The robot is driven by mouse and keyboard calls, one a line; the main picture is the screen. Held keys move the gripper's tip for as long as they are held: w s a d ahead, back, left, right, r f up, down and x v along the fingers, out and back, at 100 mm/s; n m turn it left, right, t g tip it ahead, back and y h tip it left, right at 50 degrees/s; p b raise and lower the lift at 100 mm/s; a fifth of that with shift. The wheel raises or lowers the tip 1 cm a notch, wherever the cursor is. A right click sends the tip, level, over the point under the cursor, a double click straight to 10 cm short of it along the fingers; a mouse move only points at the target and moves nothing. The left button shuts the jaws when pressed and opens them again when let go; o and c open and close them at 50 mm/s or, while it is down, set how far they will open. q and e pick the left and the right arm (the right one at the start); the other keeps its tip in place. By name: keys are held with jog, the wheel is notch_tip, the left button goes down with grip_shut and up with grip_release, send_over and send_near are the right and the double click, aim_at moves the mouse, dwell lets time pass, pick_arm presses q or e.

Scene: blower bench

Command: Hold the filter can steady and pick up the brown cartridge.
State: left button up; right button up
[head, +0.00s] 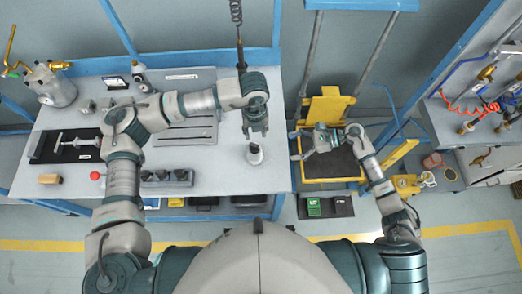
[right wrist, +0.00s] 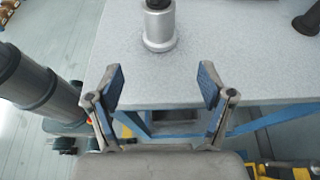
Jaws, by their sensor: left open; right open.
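A small pale grey-white can with a dark top (head: 255,153), which I take for the filter can, stands upright near the bench's right end. It also shows at the top of the right wrist view (right wrist: 158,28). My left gripper (head: 256,130) is open just behind the can in the picture; I cannot tell whether it touches. My right gripper (head: 296,146) is open and empty to the right of the can, apart from it; its two fingers show in the right wrist view (right wrist: 162,88). No brown cartridge is clearly seen; a small tan block (head: 49,179) lies at the bench's left front.
The grey bench (head: 215,178) has several dark blocks at its front and a metal pot (head: 52,88) at back left. A hose tool (head: 241,58) hangs behind my left gripper. A yellow lift cart (head: 326,104) stands right of the bench.

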aim_at(256, 153)
pick_arm(q)
jog(key=shift+a, duration=0.65)
pick_arm(e)
jog(key=x, duration=1.3)
jog(key=shift+a+r, duration=0.15)
jog(key=shift+a, duration=0.15)
pick_arm(q)
jog(key=shift+d, duration=0.25)
pick_arm(e)
jog(key=shift+a+f, duration=0.35)
jog(key=shift+a, duration=0.2)
pick_arm(q)
jog(key=shift+d, duration=0.3)
pick_arm(e)
jog(key=shift+f, duration=0.15)
pick_arm(q)
jog(key=shift+a, duration=0.1)
